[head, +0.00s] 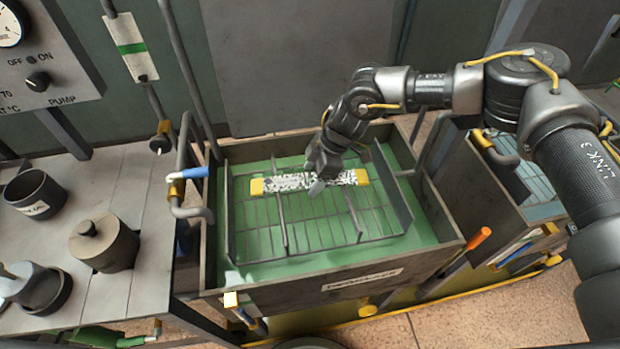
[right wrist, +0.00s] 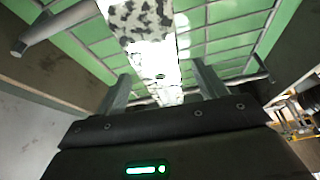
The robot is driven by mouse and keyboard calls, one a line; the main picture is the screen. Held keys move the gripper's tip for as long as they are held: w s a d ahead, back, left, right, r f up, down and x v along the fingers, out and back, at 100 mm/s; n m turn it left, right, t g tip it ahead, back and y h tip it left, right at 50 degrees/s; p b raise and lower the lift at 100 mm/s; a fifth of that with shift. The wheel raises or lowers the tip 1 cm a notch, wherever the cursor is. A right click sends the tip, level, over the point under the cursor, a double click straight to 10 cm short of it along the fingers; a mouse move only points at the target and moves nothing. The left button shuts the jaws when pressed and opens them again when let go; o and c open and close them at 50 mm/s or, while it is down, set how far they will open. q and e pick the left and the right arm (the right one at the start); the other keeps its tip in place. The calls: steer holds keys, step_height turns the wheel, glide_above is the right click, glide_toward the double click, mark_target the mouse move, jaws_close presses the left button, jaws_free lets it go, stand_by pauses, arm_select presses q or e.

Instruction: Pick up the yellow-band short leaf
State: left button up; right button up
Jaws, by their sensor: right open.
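The yellow-band short leaf (head: 290,182) is a speckled black-and-white strip with yellow ends. It lies across the wire rack (head: 300,246) in the tank of green liquid in the head view. My right gripper (head: 318,184) is over the leaf, right of its middle, and covers part of it. In the right wrist view the leaf (right wrist: 143,22) runs between the two open fingers of my right gripper (right wrist: 160,88). I cannot tell whether the fingers touch it. My left gripper is not in view.
The tank's walls (head: 330,300) surround the rack. A grey bench (head: 150,180) with dark pots (head: 104,243) stands at the left. A second tank (head: 530,185) is at the right, behind my right arm. An orange-handled rod (head: 478,239) leans at the tank's front right.

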steer(key=shift+c, duration=0.4)
steer(key=c, duration=1.2)
steer(key=shift+r, duration=0.1)
steer(key=shift+c, duration=0.4)
steer(key=shift+w, duration=0.1)
steer(key=shift+r, duration=0.6)
steer(key=s+r+b, duration=0.5)
steer(key=s+r, duration=0.6)
steer(key=s, duration=0.3)
steer(key=shift+d+r, duration=0.3)
steer(key=shift+r, duration=0.1)
